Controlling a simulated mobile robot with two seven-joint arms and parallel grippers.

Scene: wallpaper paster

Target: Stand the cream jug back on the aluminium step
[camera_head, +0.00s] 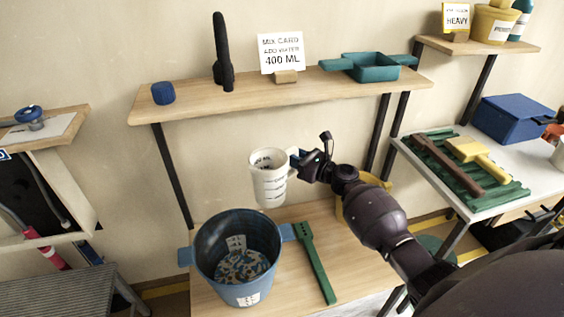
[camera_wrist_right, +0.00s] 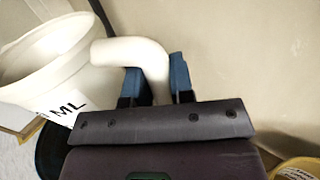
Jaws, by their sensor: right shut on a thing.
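The cream jug (camera_head: 270,182) is a cream measuring jug with dark markings, roughly upright in the air above the lower wooden shelf, behind the blue bucket. My right gripper (camera_head: 299,162) is shut on its handle, at the jug's right side. In the right wrist view, the blue fingers of the gripper (camera_wrist_right: 154,84) sit either side of the curved handle (camera_wrist_right: 138,52), with the jug body (camera_wrist_right: 62,68) to the left. The aluminium step (camera_head: 55,292), grey and ribbed, is at the lower left, partly cut off by the frame. My left gripper is not in view.
The blue bucket (camera_head: 205,268) and a green stick-like tool (camera_head: 315,262) are on the lower shelf (camera_head: 290,290). The upper shelf (camera_head: 210,104) overhangs behind, holding a teal tray (camera_head: 372,68). A side table (camera_head: 45,140) stands above and behind the step.

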